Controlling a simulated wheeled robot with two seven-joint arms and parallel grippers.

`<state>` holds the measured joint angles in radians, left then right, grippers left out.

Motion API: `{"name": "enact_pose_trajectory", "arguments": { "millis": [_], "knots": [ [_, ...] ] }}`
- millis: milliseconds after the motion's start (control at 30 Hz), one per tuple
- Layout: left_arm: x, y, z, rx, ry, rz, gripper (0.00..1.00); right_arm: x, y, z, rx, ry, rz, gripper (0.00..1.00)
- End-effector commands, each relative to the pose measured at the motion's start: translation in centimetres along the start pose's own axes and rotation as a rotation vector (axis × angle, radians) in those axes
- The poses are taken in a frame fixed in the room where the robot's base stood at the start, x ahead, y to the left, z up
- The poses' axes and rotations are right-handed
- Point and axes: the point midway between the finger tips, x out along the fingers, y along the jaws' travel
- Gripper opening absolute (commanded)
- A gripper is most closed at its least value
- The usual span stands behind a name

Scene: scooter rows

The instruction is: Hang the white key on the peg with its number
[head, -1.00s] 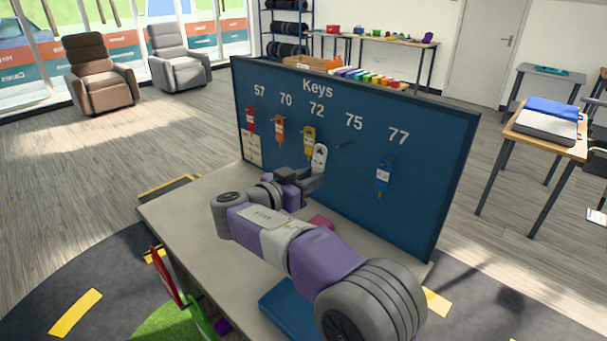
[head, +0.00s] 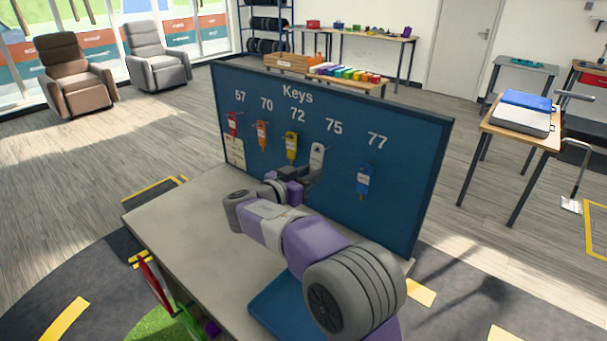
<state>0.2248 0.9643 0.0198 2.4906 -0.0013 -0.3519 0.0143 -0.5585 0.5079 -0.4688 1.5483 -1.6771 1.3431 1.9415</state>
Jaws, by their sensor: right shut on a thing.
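The white key (head: 317,156) is upright below the number 75 on the blue key board (head: 405,185). My right gripper (head: 313,178) is shut on its lower part. The key's top covers the place where the peg under 75 sticks out. I cannot tell whether its hole is around the peg or just in front of it. A red key (head: 232,122) hangs under 57, an orange key (head: 262,133) under 70, a yellow key (head: 291,145) under 72 and a blue key (head: 363,181) under 77. My left gripper is out of view.
The board stands along the back of a grey table (head: 175,225). My right arm covers much of the tabletop. A blue flat thing (head: 270,310) lies near the front edge. A small card (head: 235,152) is on the board's lower left. The table's left part is clear.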

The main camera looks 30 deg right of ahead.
Motion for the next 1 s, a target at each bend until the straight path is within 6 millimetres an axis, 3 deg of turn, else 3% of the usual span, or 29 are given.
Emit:
{"name": "enact_pose_trajectory", "arguments": {
  "millis": [367,667,1000],
  "knots": [
    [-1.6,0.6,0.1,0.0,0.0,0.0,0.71,2.5,0.2,-0.3,-0.001,0.002,0.005,0.0],
    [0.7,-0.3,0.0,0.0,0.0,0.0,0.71,3.8,0.4,0.8,0.001,0.001,0.011,0.0],
    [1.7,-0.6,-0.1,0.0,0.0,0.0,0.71,3.7,0.1,0.9,0.001,0.0,0.003,0.0]
  ]
}}
